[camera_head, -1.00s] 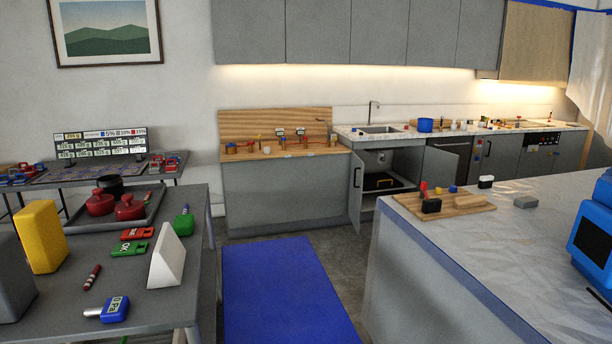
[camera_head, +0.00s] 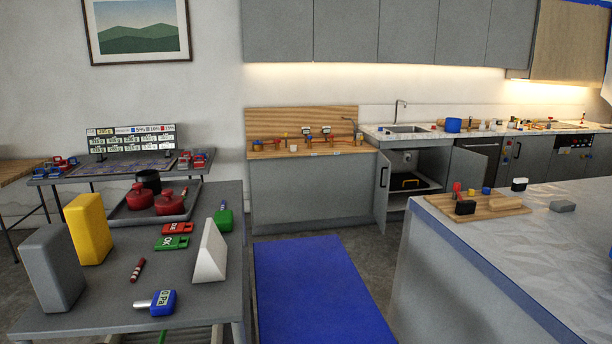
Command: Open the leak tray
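The task's leak tray seems to be the dark tray (camera_head: 428,188) low inside the open cabinet under the sink (camera_head: 404,130). A yellow item, perhaps a handle, shows on it, but it is small and far off. The cabinet doors stand open: the left door (camera_head: 381,194) swings out to the front, and another panel (camera_head: 470,166) stands out on the right. Whether the tray is open or shut cannot be told from here. Neither of my grippers is in view.
A blue mat (camera_head: 318,290) lies on the floor between the grey table (camera_head: 70,322) at left and the pale-topped island (camera_head: 470,244) at right. The island's corner stands before the cabinet's right side. The mat is clear.

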